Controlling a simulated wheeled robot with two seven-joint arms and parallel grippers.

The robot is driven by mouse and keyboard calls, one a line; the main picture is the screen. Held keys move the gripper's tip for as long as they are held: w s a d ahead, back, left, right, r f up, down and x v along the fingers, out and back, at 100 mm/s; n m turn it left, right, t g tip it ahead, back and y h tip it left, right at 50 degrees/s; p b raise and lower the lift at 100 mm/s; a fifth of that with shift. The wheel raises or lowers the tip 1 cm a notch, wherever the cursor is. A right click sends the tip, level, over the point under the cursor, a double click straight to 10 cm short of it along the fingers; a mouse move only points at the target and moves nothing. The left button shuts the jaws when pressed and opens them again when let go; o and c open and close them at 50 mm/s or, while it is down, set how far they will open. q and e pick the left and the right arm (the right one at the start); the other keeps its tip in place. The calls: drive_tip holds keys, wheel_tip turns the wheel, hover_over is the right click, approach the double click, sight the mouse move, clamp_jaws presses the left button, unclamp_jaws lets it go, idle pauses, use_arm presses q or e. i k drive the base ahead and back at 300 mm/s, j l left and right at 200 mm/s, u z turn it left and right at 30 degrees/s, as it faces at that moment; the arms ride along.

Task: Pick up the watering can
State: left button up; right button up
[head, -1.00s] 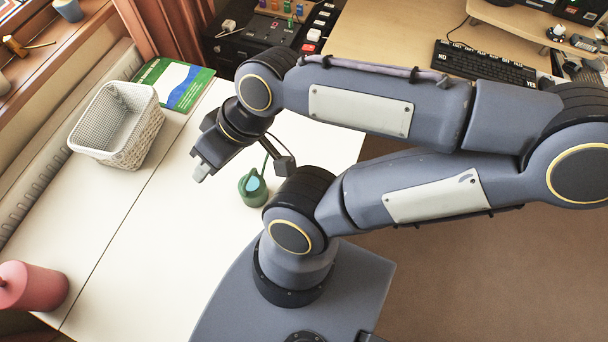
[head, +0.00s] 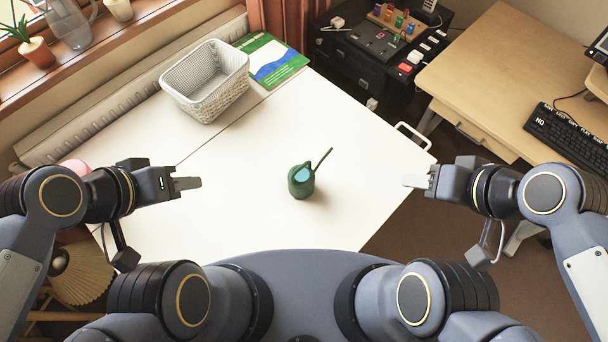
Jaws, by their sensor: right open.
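The small green watering can (head: 301,181) stands upright on the white table, with its thin spout pointing up and right and a light blue patch at its top. My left gripper (head: 190,183) is left of the can, apart from it; its fingers overlap in this view, so its opening cannot be told. My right gripper (head: 412,181) is right of the can, well apart from it, near the table's right edge. It is open, with nothing seen in it.
A white woven basket (head: 207,82) and a green-and-blue booklet (head: 270,60) lie at the table's back. The white table (head: 240,155) is clear around the can. A wooden desk (head: 490,65) with a keyboard (head: 570,135) stands at right.

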sight(301, 177)
drive_tip(key=k+l+u, duration=0.1)
drive_tip(key=u, duration=0.35)
drive_tip(key=k+l+u, duration=0.1)
drive_tip(key=u, duration=0.35)
drive_tip(key=k+u, duration=0.1)
drive_tip(key=u, duration=0.35)
